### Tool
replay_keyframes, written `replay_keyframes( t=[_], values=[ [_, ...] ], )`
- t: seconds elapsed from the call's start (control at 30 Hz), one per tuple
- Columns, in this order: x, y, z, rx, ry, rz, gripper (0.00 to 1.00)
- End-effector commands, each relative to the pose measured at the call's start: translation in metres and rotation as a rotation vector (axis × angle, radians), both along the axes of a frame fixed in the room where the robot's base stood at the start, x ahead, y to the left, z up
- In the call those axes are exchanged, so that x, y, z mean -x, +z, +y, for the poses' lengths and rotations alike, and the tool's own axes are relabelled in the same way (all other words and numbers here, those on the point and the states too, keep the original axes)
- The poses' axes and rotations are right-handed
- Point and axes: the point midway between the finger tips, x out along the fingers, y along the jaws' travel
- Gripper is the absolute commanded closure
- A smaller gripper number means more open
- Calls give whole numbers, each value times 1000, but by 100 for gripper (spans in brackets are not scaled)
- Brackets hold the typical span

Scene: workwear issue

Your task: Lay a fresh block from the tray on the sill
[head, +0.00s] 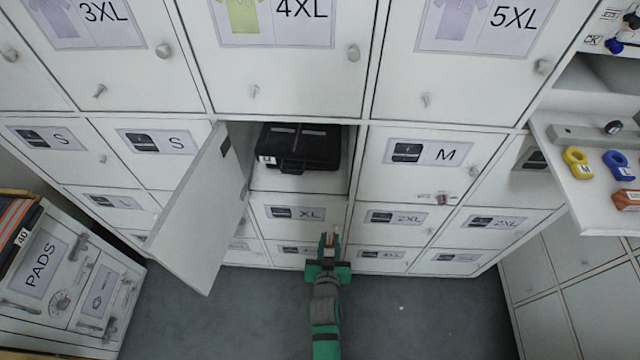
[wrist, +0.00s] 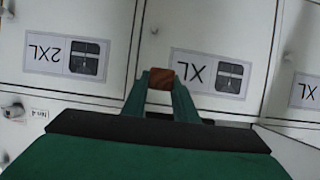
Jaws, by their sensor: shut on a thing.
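My gripper (head: 329,246) is in front of the lower lockers, below the open compartment. In the wrist view my gripper (wrist: 161,84) is shut on a small reddish-brown block (wrist: 161,76), held between the green fingertips. The block is clear of the locker fronts as far as I can tell. I cannot pick out with certainty which ledge is the sill. No tray is clearly identifiable.
A locker door (head: 195,210) stands open at the left of my gripper. A black case (head: 298,147) sits in that compartment. A white shelf (head: 590,212) at the right holds a yellow item (head: 577,162), a blue item (head: 617,165) and an orange-brown item (head: 627,201).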

Motion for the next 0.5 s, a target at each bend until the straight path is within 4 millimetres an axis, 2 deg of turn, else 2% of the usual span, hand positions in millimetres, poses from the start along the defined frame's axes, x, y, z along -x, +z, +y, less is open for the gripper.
replay_keyframes(
  t=[0.03, 0.1, 0.23, 0.37, 0.5],
  values=[
    [0, 21, 0, 0, -1, -7, 95],
    [2, 46, -1, 0, -1, -8, 95],
    [9, 85, -2, -1, 0, -5, 95],
    [15, 109, -1, -3, 4, -2, 95],
    [7, 117, 0, 0, 6, -1, 95]
  ],
)
